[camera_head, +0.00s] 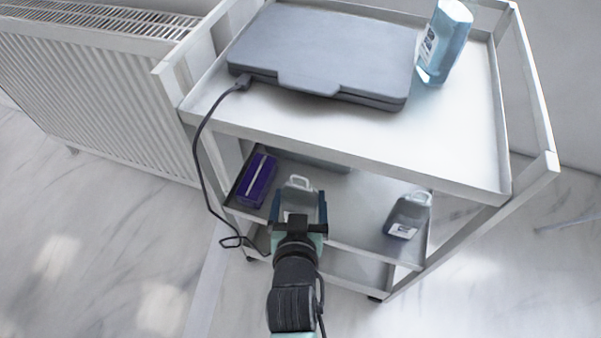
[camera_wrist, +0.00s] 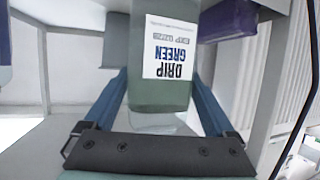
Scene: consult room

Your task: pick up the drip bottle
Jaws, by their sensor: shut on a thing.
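The drip bottle (camera_wrist: 160,75) is a greenish-grey bottle with a white label reading "DRIP GREEN", which appears upside down in the wrist view. In the head view its pale handle top (camera_head: 299,183) shows over the middle shelf of the cart. My gripper (camera_head: 298,208) reaches into the cart below the top tray. Its two blue fingers are shut on the bottle, one on each side. I cannot tell whether the bottle's base touches the shelf. A similar grey bottle (camera_head: 407,216) stands to the right on the same shelf.
A purple box (camera_head: 257,180) lies left of the held bottle. The cart's top tray (camera_head: 455,140) overhangs the shelf and carries a grey flat case (camera_head: 325,50) and a blue bottle (camera_head: 445,40). A black cable (camera_head: 198,150) hangs at the left. A radiator (camera_head: 95,90) stands behind.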

